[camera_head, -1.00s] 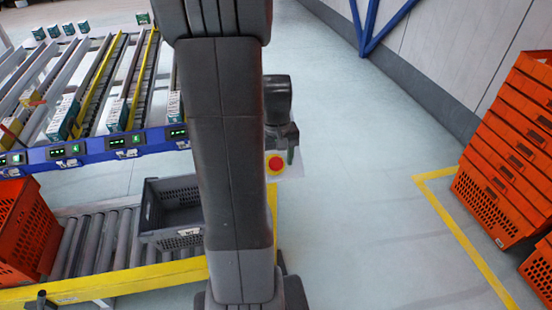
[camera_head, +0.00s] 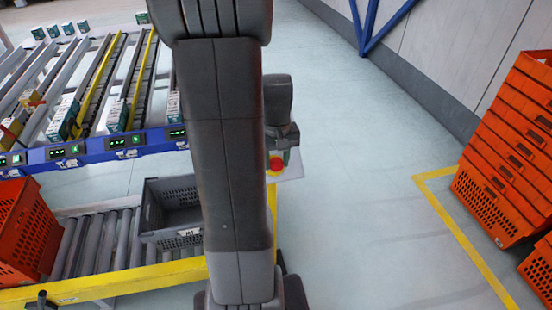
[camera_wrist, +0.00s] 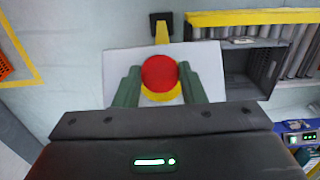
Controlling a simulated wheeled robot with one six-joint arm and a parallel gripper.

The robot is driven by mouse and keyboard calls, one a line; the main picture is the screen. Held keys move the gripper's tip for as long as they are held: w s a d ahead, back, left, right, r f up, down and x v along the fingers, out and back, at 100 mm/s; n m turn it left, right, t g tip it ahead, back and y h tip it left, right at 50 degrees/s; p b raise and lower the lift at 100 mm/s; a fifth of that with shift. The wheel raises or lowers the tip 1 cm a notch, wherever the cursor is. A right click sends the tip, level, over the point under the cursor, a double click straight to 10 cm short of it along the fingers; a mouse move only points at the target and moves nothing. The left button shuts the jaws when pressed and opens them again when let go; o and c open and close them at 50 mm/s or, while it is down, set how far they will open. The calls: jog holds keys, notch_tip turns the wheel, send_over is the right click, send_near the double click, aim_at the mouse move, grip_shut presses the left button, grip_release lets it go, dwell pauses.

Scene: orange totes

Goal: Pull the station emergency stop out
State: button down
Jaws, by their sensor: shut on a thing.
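The emergency stop is a round red button on a yellow base, set on a white plate. In the wrist view the red button (camera_wrist: 159,72) sits between the two green fingers of my gripper (camera_wrist: 160,84), which is shut on it. The white plate (camera_wrist: 205,62) lies behind the fingers. In the head view the button (camera_head: 275,163) shows just below my gripper (camera_head: 284,158), partly covered by it. Most of the white plate (camera_head: 294,173) there is hidden by my arm.
A grey tote (camera_head: 150,215) stands on the roller conveyor at left, beside an orange tote (camera_head: 28,222). A yellow rail (camera_head: 130,277) runs along its front. Stacked orange crates (camera_head: 505,150) stand at right. The floor between is clear.

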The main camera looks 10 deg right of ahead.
aim_at(276, 163)
jog(key=c, duration=0.9)
grip_release()
jog(key=shift+s+r, duration=0.1)
notch_tip(276, 163, up, 14)
notch_tip(276, 163, down, 14)
jog(key=shift+f, duration=0.1)
jog(key=shift+w+f, duration=0.4)
jog(key=shift+f, duration=0.05)
jog(key=shift+r, duration=0.15)
